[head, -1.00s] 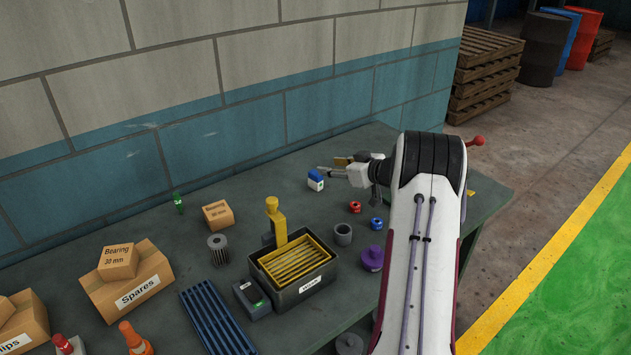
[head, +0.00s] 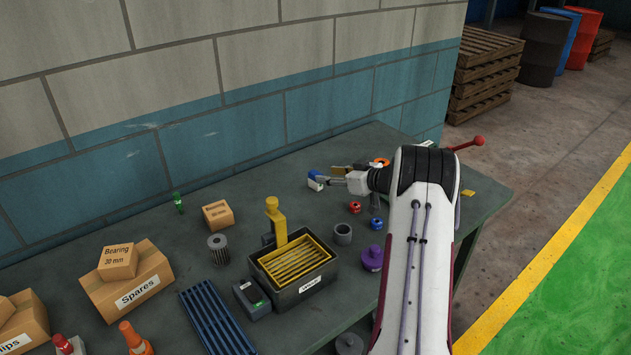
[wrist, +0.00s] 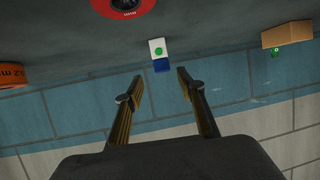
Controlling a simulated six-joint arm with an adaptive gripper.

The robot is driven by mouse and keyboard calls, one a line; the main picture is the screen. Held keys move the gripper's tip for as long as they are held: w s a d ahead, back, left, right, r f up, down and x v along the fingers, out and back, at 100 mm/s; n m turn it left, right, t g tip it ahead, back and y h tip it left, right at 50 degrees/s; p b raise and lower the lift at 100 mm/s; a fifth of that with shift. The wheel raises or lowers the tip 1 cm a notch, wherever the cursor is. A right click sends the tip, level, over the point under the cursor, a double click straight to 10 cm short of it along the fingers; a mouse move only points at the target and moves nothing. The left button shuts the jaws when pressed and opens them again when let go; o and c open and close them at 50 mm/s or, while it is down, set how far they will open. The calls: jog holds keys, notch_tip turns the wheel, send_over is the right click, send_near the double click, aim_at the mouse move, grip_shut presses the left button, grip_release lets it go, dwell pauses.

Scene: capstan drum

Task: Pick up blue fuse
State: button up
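The blue fuse (head: 314,184), a small block with a blue part and a white part, rests on the grey bench near the wall. In the wrist view the fuse (wrist: 160,50) shows a green dot on its white face. My gripper (head: 326,174) is at the fuse, partly overlapping it in the head view. In the wrist view my gripper (wrist: 160,81) is open and empty. The fuse lies just beyond the fingertips, in line with the gap between them, with no contact visible.
A small red part (head: 354,207) and a small blue part (head: 376,224) lie nearby, with a grey cup (head: 343,234) and a purple knob (head: 372,258). A black bin (head: 292,292) with yellow contents stands nearer. The wall (wrist: 70,120) is close behind.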

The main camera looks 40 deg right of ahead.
jog(key=shift+w+f, duration=0.1)
jog(key=shift+w, duration=0.1)
jog(key=shift+w+a+f, duration=0.25)
jog(key=shift+w+f, duration=0.2)
jog(key=shift+w, duration=0.15)
jog(key=shift+w+a+f, duration=0.25)
jog(key=shift+w+f, duration=0.2)
jog(key=shift+w, duration=0.1)
jog(key=shift+x, duration=1.05)
grip_shut()
